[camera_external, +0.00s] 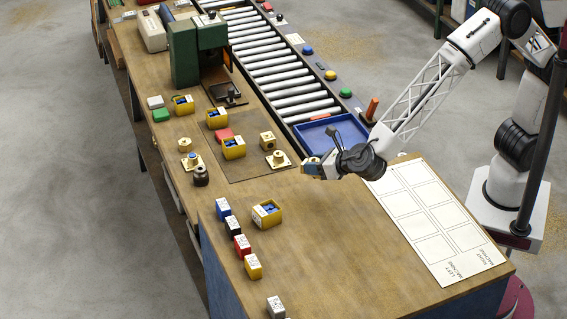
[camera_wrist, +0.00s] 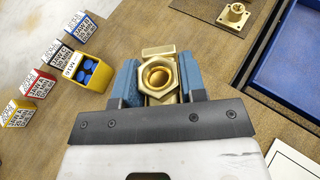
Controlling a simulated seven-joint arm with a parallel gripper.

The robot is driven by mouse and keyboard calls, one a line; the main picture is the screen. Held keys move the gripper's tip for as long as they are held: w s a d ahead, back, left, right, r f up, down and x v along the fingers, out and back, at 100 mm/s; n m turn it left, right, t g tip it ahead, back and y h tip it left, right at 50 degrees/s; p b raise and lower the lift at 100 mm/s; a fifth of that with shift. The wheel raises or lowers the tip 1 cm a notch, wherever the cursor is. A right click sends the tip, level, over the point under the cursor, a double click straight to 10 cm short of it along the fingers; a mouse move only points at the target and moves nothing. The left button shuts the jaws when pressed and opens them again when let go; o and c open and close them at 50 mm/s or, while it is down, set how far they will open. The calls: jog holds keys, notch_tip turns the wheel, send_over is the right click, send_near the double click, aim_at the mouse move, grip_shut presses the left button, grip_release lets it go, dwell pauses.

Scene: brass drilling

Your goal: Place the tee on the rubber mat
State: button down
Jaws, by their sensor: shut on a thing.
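The tee (camera_wrist: 159,76) is a brass fitting with a hexagonal collar and a round opening facing the wrist camera. My gripper (camera_wrist: 158,82) is shut on it, with one blue jaw on each side. In the external view my gripper (camera_external: 312,168) is over the bench, just right of the near right corner of the rubber mat; the tee is hard to make out there. The rubber mat (camera_external: 243,168) is a dark brownish sheet on the bench, left of the roller conveyor.
A green machine (camera_external: 197,50) stands behind. A blue tray (camera_external: 332,135) is right of my gripper. Labelled blocks (camera_external: 242,245) line the front left edge.

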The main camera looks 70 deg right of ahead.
jog(key=w+a+r+n+g+y, duration=0.2)
jog(key=w+a+r+n+y, duration=0.2)
jog(key=n+y, duration=0.5)
jog(key=shift+w+a+r+g+y, duration=0.45)
jog(key=shift+a+r, duration=0.65)
jog(key=shift+r, duration=0.55)
jog(key=shift+s, duration=0.1)
jog(key=shift+r, duration=0.2)
jog(key=shift+y, duration=0.25)
notch_tip(320, 180, up, 5)
jog(key=shift+s+f, duration=0.1)
jog(key=shift+f, duration=0.1)
jog(key=shift+s+f+n, duration=0.1)
jog(key=shift+s+n, duration=0.2)
